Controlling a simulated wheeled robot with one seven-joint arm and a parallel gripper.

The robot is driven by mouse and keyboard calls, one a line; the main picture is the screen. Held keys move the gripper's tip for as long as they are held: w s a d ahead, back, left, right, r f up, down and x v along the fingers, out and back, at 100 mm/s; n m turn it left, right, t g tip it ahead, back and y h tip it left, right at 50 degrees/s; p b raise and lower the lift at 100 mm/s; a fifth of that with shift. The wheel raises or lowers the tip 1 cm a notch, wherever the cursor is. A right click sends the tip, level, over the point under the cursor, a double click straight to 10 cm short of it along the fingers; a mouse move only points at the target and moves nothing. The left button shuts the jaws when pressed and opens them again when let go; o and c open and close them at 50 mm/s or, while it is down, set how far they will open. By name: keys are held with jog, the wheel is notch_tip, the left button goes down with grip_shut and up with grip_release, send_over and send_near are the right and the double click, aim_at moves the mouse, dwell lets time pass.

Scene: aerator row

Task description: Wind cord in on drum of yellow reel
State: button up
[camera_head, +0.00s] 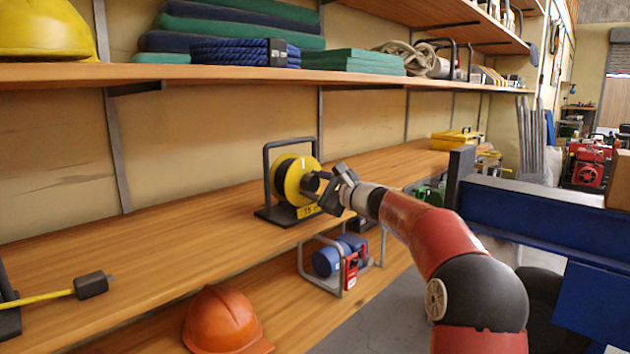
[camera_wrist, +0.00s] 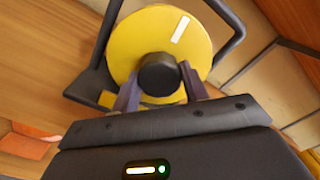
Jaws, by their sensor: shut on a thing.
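The yellow reel (camera_head: 292,178) stands upright in a black frame (camera_head: 266,165) on the middle wooden shelf. In the wrist view, its round yellow face (camera_wrist: 140,42) bears a white stripe at the upper right. My gripper (camera_head: 320,184) reaches the reel's front from the right. In the wrist view my gripper (camera_wrist: 160,78) is shut on a black round knob (camera_wrist: 157,72) in front of the yellow face, one finger at each side. A yellow cord (camera_head: 45,297) with a black end block (camera_head: 90,284) lies at the shelf's far left; I cannot tell whether it joins the reel. The drum's winding is mostly hidden.
A blue and red machine in a grey frame (camera_head: 338,262) and an orange helmet (camera_head: 222,318) sit on the lower shelf. A yellow box (camera_head: 455,140) stands farther right. A blue beam (camera_head: 535,215) is at the right. The shelf left of the reel is largely clear.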

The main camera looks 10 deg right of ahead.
jog(key=shift+m, duration=0.6)
jog(key=shift+f+p, duration=0.1)
jog(key=shift+p, duration=0.25)
jog(key=o, duration=1)
jog(key=shift+d, duration=0.1)
jog(key=b+v, duration=0.1)
jog(key=v, duration=0.6)
jog(key=shift+s+d, duration=0.2)
jog(key=shift+s, duration=0.1)
